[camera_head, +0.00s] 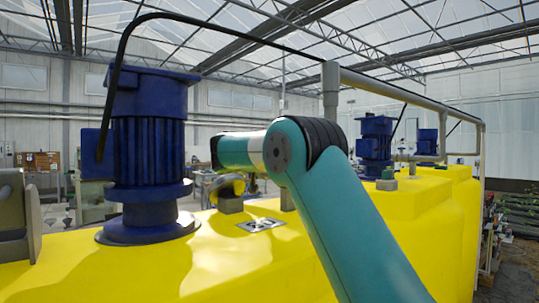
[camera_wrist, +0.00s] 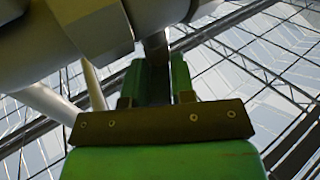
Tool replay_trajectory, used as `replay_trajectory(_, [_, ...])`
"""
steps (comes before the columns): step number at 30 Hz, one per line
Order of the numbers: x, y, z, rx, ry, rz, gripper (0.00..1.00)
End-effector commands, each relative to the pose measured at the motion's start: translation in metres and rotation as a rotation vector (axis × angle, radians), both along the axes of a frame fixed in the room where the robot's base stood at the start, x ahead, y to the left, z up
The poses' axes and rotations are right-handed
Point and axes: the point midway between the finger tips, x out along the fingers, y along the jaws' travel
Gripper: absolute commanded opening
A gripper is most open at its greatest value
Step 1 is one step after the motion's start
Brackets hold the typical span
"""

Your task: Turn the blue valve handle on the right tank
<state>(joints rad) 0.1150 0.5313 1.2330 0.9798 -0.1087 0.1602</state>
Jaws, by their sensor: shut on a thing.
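In the wrist view my gripper (camera_wrist: 159,72) points up, its two green fingers closed around a narrow dark bar (camera_wrist: 156,48). The bar is in shadow, so its blue colour cannot be made out; it sits where the valve handle would be held. A thick grey pipe or valve body (camera_wrist: 85,30) fills the upper left, close beside the fingers. In the head view my teal arm (camera_head: 345,225) reaches up over the yellow tank (camera_head: 230,265) and bends left. The gripper and the valve handle do not show in that view.
A big dark blue motor (camera_head: 150,150) stands on the tank left of my arm, with a black cable arching above. More blue motors (camera_head: 374,145) stand farther right. A grey pipe (camera_head: 400,92) runs along the right side.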

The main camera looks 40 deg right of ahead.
Motion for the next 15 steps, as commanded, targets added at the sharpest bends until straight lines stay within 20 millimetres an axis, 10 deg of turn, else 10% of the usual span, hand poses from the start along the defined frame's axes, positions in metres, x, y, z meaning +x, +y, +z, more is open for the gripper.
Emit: replay_trajectory(15, [0.004,0.0016,0.0009,0.0,-0.001,-0.177,0.0])
